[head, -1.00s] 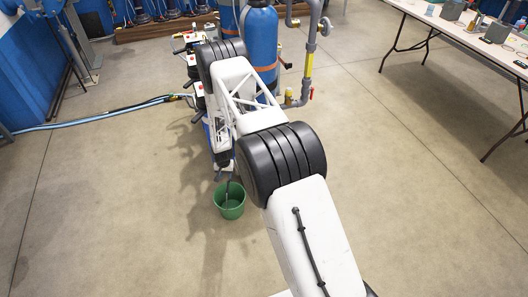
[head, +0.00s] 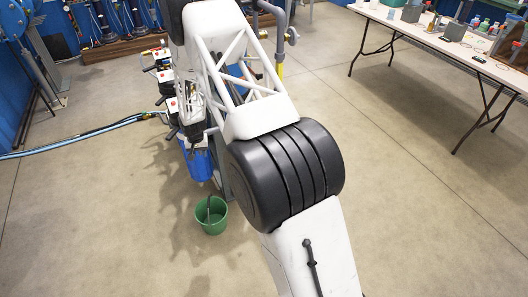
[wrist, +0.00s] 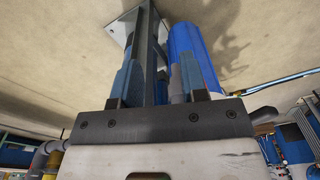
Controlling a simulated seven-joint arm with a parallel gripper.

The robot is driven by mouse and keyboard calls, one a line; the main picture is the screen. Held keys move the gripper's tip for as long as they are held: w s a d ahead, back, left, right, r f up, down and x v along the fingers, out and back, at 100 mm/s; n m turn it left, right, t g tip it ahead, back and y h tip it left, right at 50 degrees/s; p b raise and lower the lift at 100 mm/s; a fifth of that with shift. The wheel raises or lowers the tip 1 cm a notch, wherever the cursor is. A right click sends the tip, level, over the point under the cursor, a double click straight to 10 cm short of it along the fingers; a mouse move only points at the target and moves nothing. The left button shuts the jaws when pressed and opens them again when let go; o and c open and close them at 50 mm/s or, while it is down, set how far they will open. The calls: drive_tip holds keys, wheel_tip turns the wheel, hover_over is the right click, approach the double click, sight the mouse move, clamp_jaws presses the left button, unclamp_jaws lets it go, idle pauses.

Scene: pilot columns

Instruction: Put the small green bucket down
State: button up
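The small green bucket (head: 211,216) appears to stand upright on the floor in the head view, below the blue filter housing (head: 197,160). A dark, thin part shows inside its rim; I cannot tell whether it is a handle or a hose. My gripper (wrist: 158,75) shows in the wrist view with its two blue-grey fingers apart. No bucket shows between them or elsewhere in that view. A grey metal post and the blue housing (wrist: 195,50) lie beyond the fingers. In the head view my arm is well above the bucket, and the fingers cannot be made out.
Pilot units with red-topped parts (head: 165,77) stand beside my arm, with blue hoses (head: 85,138) running left. A white table (head: 430,38) with bottles and boxes is at the upper right. The floor around the bucket is mostly clear at the left and front.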

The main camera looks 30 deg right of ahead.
drive_tip(key=s+d+r+n, duration=0.1)
drive_tip(key=s+r, duration=0.6)
drive_tip(key=r, duration=0.5)
drive_tip(key=s+d+r+t, duration=0.1)
drive_tip(key=s+r, duration=0.6)
drive_tip(key=r, duration=0.6)
drive_tip(key=s+d+r+n, duration=0.1)
drive_tip(key=s+r, duration=0.7)
drive_tip(key=r, duration=0.4)
drive_tip(key=s+r, duration=0.3)
drive_tip(key=s, duration=0.8)
drive_tip(key=s+d+r+n, duration=0.1)
drive_tip(key=s+r, duration=0.3)
drive_tip(key=s, duration=0.7)
drive_tip(key=s+d+r+t, duration=0.1)
drive_tip(key=s+r, duration=0.3)
drive_tip(key=s, duration=0.7)
drive_tip(key=shift+s+r, duration=0.25)
drive_tip(key=shift+s, duration=0.15)
drive_tip(key=shift+d, duration=0.1)
drive_tip(key=shift+c, duration=0.3)
